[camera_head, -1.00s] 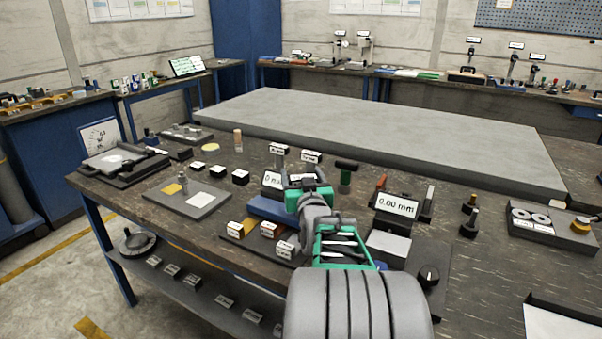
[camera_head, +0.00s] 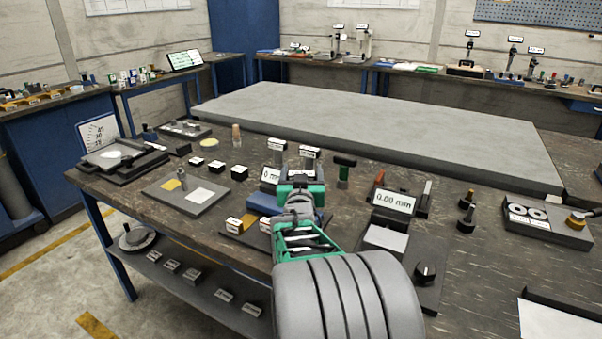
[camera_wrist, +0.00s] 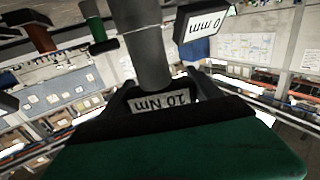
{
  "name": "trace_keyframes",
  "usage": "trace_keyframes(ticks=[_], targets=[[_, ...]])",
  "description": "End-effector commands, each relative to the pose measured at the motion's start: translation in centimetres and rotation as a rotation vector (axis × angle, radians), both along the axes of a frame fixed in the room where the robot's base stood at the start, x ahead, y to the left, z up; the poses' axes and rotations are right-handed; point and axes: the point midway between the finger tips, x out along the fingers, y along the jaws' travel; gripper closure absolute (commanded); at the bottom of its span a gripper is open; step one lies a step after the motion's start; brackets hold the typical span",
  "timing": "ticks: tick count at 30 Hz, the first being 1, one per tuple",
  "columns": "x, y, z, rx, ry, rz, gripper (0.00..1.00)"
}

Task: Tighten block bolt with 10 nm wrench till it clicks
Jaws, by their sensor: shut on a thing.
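My gripper (camera_head: 300,182) hangs over the middle of the near bench. It is shut on the 10 Nm wrench, whose label (camera_wrist: 160,103) reads upside down between the dark fingers (camera_wrist: 163,88) in the wrist view. A grey cylinder (camera_wrist: 147,45) runs up from the label there. In the head view my gripper and arm hide most of the wrench. A blue block (camera_head: 264,204) lies just left of the gripper. I cannot make out the bolt, nor whether the wrench touches it.
Two tagged grey posts (camera_head: 308,160) stand behind the gripper. A black-and-green T-handled tool (camera_head: 344,165) stands to their right. A display reading 0.00 mm (camera_head: 394,201) stands further right. Small labelled blocks (camera_head: 236,225) lie at the front left. A large grey slab (camera_head: 370,130) fills the back.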

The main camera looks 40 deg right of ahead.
Motion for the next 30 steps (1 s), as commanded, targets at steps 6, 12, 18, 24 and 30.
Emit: trace_keyframes(ticks=[6, 12, 18, 24, 30], targets=[[-0.06, -0.01, 0.02, -0.003, -0.007, -0.062, 0.97], [-0.06, -0.14, 0.00, -0.004, -0.005, -0.091, 0.97], [-0.14, -0.21, 0.01, -0.005, -0.004, -0.122, 0.97], [-0.27, -0.25, 0.08, -0.005, -0.007, -0.153, 0.97], [-0.38, -0.27, 0.33, -0.003, -0.010, -0.167, 0.97]])
